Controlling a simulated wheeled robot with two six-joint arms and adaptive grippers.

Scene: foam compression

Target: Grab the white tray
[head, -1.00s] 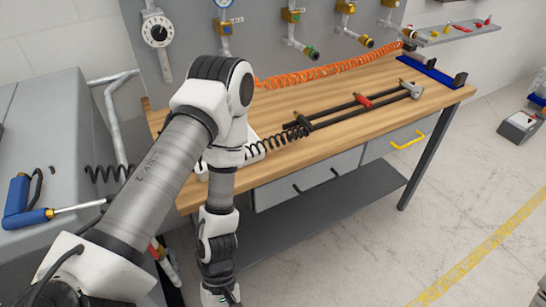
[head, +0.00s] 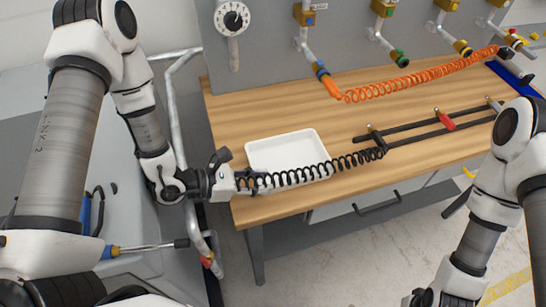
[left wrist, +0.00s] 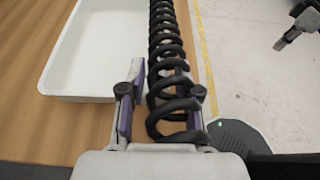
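The white tray (head: 290,153) is a shallow rectangular tray on the left end of the wooden workbench. Its left part shows in the left wrist view (left wrist: 90,55). A black coiled hose (head: 315,172) runs along and over the tray's front edge. My left gripper (head: 246,181) is at the tray's front left corner, apart from its rim. In the left wrist view its fingers (left wrist: 160,100) are spread, with the black coil lying between them and the tray to their left. My right gripper (left wrist: 288,38) hangs away from the bench; its finger state is unclear.
The wooden workbench (head: 260,208) carries black rails with a red-handled clamp (head: 446,121). An orange coiled hose (head: 420,80) lies farther back below valves on the grey panel. A metal tube frame (head: 180,110) stands left of the bench. Bare wood lies behind the tray.

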